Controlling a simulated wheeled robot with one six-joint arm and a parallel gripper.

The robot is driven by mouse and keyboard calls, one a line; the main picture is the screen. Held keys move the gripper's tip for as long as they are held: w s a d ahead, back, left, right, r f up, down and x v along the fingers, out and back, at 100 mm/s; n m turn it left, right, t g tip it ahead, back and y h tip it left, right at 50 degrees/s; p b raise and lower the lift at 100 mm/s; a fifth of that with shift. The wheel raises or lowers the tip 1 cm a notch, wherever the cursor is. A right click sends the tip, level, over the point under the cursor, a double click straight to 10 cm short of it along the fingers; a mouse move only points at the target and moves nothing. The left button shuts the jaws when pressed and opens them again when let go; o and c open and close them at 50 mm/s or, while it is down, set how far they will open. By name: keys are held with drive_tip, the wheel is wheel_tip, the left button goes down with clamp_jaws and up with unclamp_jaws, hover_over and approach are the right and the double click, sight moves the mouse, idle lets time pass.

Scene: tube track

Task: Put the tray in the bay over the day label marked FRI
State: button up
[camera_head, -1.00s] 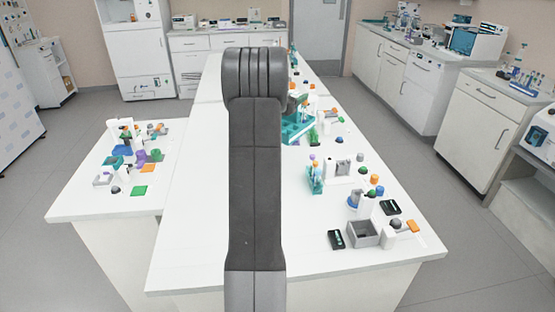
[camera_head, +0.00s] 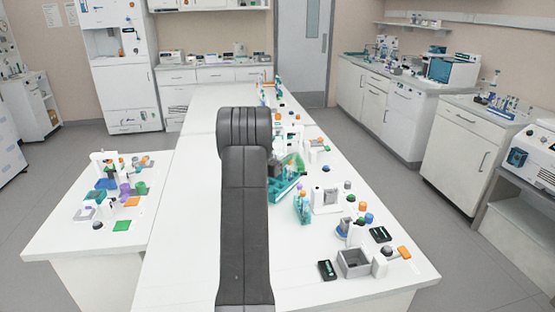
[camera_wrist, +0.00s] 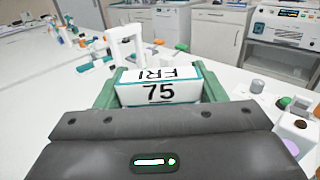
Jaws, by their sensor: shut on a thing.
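In the wrist view my gripper (camera_wrist: 160,92) has green fingers on both sides of a white, teal-edged piece, which I take to be the tray (camera_wrist: 130,94). It is shut on this piece. The front face reads 75, and FRI shows upside down above it. In the head view my dark arm covers the middle of the long white table, and the gripper is mostly hidden. I cannot make out the bay or its day label.
A white frame (camera_wrist: 124,40) stands beyond the gripper in the wrist view. In the head view, a grey open box (camera_head: 354,264), a teal tube rack (camera_head: 303,207) and many small objects line the right side of the long table (camera_head: 180,240). Its left side is clear.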

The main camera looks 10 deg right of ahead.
drive_tip(key=shift+f, duration=0.6)
drive_tip(key=shift+f, duration=0.15)
drive_tip(key=o, duration=1.1)
